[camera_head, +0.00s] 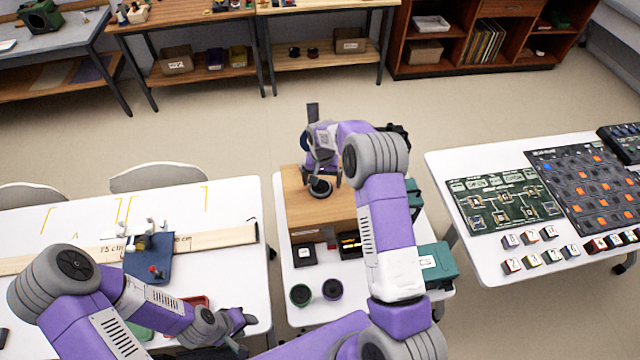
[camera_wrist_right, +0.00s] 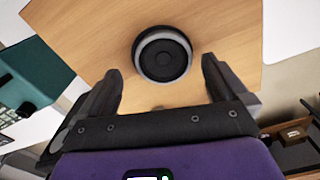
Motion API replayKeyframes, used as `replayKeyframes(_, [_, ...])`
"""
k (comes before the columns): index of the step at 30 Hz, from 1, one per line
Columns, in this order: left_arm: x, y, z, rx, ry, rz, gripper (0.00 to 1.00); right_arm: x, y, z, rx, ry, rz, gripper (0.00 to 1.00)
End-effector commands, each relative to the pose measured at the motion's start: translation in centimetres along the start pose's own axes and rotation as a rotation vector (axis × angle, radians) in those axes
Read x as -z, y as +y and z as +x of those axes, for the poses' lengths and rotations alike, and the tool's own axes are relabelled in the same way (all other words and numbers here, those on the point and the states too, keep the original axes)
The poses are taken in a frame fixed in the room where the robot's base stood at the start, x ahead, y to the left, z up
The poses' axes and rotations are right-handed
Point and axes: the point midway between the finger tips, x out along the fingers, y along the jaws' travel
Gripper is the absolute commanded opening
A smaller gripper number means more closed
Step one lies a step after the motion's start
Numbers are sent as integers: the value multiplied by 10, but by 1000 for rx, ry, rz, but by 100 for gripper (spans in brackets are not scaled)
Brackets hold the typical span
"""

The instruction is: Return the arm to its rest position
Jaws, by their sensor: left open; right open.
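My right gripper (camera_head: 325,182) is over a wooden-topped stand (camera_head: 297,206) on the middle table. It is open and empty. A round black speaker-like part (camera_head: 320,189) with a grey rim lies on the wood by its fingers. In the right wrist view the round part (camera_wrist_right: 162,55) shows between and just beyond the open fingertips (camera_wrist_right: 160,72), apparently apart from both. My left gripper (camera_head: 243,319) is open and low at the right edge of the left table (camera_head: 225,200). Nothing shows between its fingers.
Two round parts, green-rimmed (camera_head: 300,294) and purple-rimmed (camera_head: 332,289), lie on the middle table. A teal case (camera_head: 436,265) stands at its right. A blue fixture (camera_head: 150,262) and a wooden plank (camera_head: 222,237) are on the left table. The right table (camera_head: 450,165) holds boards and several small blocks.

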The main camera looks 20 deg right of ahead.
Motion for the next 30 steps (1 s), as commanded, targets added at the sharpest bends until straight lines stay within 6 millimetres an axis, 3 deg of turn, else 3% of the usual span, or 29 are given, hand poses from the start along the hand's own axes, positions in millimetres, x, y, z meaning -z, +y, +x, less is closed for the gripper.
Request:
replayKeyframes(1, [0,0,0,0,0,0,43,0,-3,-13,4,7,-1,100])
replayKeyframes(6, [0,0,1,0,0,-1,43,0,-5,-39,10,15,0,100])
replayKeyframes(17, [0,0,0,0,0,0,43,0,-7,-52,13,19,1,100])
replayKeyframes(30, [-3,24,-64,0,0,0,43,1,-8,-121,14,19,0,100])
